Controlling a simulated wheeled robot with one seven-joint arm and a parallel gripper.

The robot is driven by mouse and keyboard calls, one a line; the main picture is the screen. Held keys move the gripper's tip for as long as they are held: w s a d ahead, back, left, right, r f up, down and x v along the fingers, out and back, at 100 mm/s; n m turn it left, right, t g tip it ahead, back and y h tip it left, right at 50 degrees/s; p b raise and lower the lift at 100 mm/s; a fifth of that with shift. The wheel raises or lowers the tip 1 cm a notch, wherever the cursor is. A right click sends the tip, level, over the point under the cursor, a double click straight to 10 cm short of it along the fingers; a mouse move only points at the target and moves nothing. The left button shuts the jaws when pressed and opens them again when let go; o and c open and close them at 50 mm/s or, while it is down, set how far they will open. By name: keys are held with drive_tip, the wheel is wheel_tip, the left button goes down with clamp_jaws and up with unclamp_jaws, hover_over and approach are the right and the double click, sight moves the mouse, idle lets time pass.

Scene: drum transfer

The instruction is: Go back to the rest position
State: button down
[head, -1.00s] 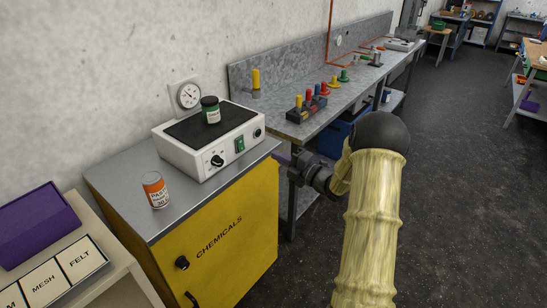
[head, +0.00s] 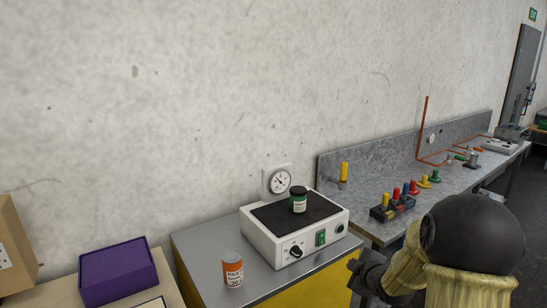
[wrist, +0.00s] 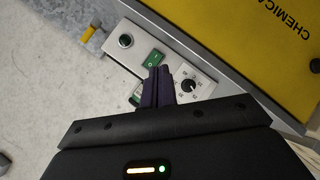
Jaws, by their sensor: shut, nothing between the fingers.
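My gripper (wrist: 160,78) shows in the wrist view with its two dark fingers together and nothing between them. Beyond the fingertips is the front panel of the white hotplate-like device (wrist: 197,82), with its green switch and black knob. My arm in a pale yellow sleeve reaches up from the bottom right.
An orange and white can (head: 232,270) stands on the cabinet top (head: 200,250). A purple box (head: 118,270) is at the left. A grey bench (head: 455,185) with several coloured pegs runs along the wall.

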drive_tip(key=s+a+m+g+p, duration=0.1)
drive_tip(key=s+a+m+g, duration=0.1)
drive_tip(key=s, duration=0.6)
drive_tip(key=s+a+r+m+g+h+p, duration=0.1)
drive_tip(key=s+a+m+g, duration=0.2)
drive_tip(key=s+m, duration=0.3)
drive_tip(key=s+a+m+g+p, duration=0.1)
drive_tip(key=s+m+g, duration=0.3)
drive_tip(key=s, duration=0.8)
drive_tip(key=shift+a+r+m+h, duration=0.15)
drive_tip(key=shift+a+m+h, duration=0.3)
drive_tip(key=shift+a, duration=0.2)
drive_tip(key=shift+w, duration=0.15)
